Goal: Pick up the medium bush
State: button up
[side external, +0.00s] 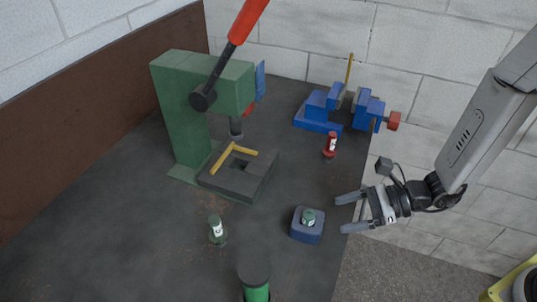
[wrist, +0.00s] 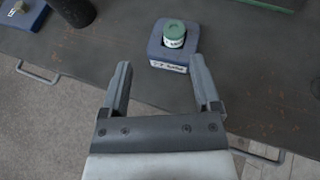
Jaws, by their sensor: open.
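A small green-topped bush with a white label (side external: 308,217) sits upright in a blue block (side external: 306,235) near the bench's right edge. In the wrist view the bush (wrist: 174,33) and the block (wrist: 155,50) lie just beyond my fingertips. A green flanged bush (side external: 216,230) stands on the bench to the left, and a red flanged bush (side external: 330,146) stands farther back. I cannot read sizes on the labels, so which is medium is unclear. My gripper (side external: 342,214) is open and empty, right of the blue block; its fingers (wrist: 160,66) are spread wide.
A green press (side external: 180,110) with a red-handled lever stands at the back left. A blue vise (side external: 320,108) is at the back. A dark cylinder with a green body (side external: 256,292) stands at the front. Bench handles (wrist: 36,73) stick out at the edge.

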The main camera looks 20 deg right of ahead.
aim_at(310, 214)
jog(key=shift+w+d+f+m+t, duration=0.15)
jog(key=shift+w+m+t, duration=0.45)
jog(key=shift+x, duration=3.85)
grip_shut()
